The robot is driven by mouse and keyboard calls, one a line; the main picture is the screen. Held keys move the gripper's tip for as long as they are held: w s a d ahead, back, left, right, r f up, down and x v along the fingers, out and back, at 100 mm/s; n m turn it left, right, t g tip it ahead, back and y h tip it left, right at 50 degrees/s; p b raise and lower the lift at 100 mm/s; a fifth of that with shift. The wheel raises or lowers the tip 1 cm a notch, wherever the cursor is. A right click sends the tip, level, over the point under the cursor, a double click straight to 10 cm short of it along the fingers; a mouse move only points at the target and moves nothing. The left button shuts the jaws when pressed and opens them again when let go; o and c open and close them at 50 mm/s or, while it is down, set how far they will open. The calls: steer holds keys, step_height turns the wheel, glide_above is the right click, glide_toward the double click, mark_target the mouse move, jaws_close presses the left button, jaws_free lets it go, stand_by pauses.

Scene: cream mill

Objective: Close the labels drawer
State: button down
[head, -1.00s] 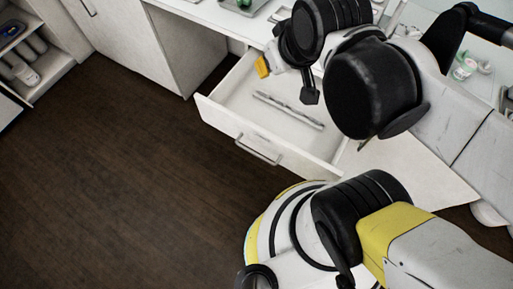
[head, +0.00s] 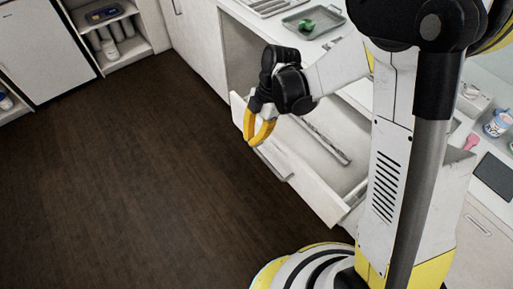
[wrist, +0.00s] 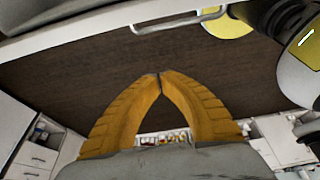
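The white drawer (head: 310,190) stands pulled out from the counter in the head view. A thin silvery bar (head: 325,143) lies inside it. My arm reaches across the drawer, and my gripper (head: 258,143) is just outside the upper-left part of its front panel. Its yellow fingers hide part of that panel, and I cannot tell whether they touch it. In the wrist view the fingertips (wrist: 158,76) meet with nothing seen between them. A white panel edge with a bar handle (wrist: 175,22) runs along the top there.
The counter above holds a grey tray (head: 308,24) with a green item. A white cabinet and open shelves (head: 118,40) stand at the upper left. The dark wooden floor (head: 130,180) in front of the drawer is clear.

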steer(key=b+x, duration=0.4)
steer(key=x, duration=0.7)
steer(key=shift+w+d+b, duration=0.35)
steer(key=shift+w+d, duration=0.25)
steer(key=shift+d, duration=0.25)
steer(key=shift+w+d+b, duration=0.35)
steer(key=shift+w+d, duration=0.25)
steer(key=shift+d, duration=0.3)
